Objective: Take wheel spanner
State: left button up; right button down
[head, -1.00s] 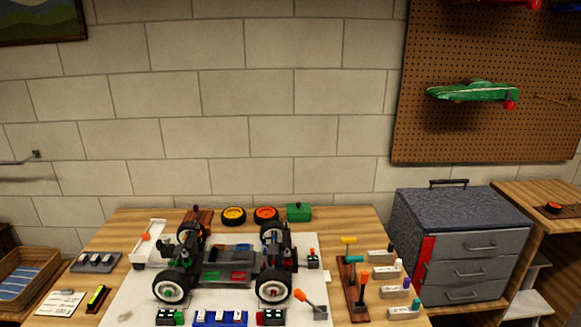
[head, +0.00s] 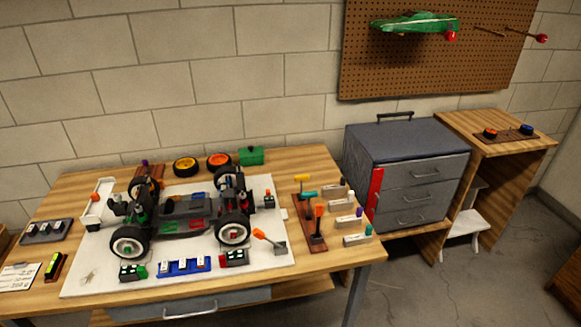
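I cannot tell for sure which tool is the wheel spanner. A brown tool rack (head: 299,214) on the right part of the workbench holds a yellow-handled tool (head: 303,178), a teal-handled tool (head: 307,194) and an upright orange-handled tool (head: 318,222). Another orange-handled tool (head: 266,237) leans at the right front of the white mat (head: 83,276). The RC car (head: 183,215) with black tyres stands on the mat. Neither of my grippers shows in the head view.
Several small labelled blocks (head: 349,222) stand right of the rack. A blue tray (head: 183,267) lies before the car. Yellow and orange wheels (head: 186,166) and a green box (head: 251,156) are at the back. A grey drawer cabinet (head: 408,172) stands to the right, with open floor in front.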

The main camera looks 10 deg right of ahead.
aim_at(301, 177)
jog(key=i+j+z, duration=0.1)
jog(key=i+j, duration=0.25)
jog(key=i, duration=0.2)
jog(key=i+j+z, duration=0.1)
jog(key=i+j, duration=0.3)
jog(key=i, duration=0.15)
